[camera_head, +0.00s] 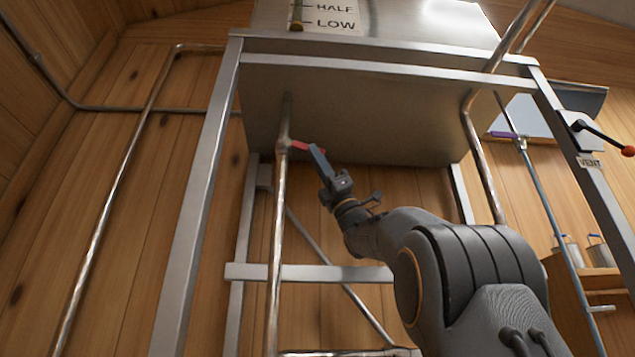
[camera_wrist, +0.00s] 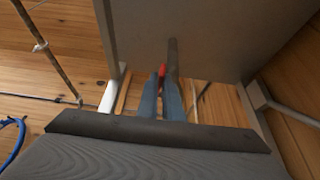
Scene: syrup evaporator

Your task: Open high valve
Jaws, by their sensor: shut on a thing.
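The high valve's red lever (camera_head: 299,146) sits on a vertical metal pipe (camera_head: 280,215) just below the raised steel tank (camera_head: 350,120). The lever points right from the pipe, roughly across it. My gripper (camera_head: 315,152) reaches up from the lower right and is shut on the lever's outer end. In the wrist view, the two blue-grey fingers of my gripper (camera_wrist: 161,90) close around the red lever (camera_wrist: 162,71), of which only a small piece shows. The fingers hide the rest of the lever.
The tank stands on a metal frame (camera_head: 195,200) with posts and crossbars around my arm. A purple lever (camera_head: 502,135) is on another pipe at right. A red-knobbed vent handle (camera_head: 627,151) is at far right. A gauge reads HALF and LOW.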

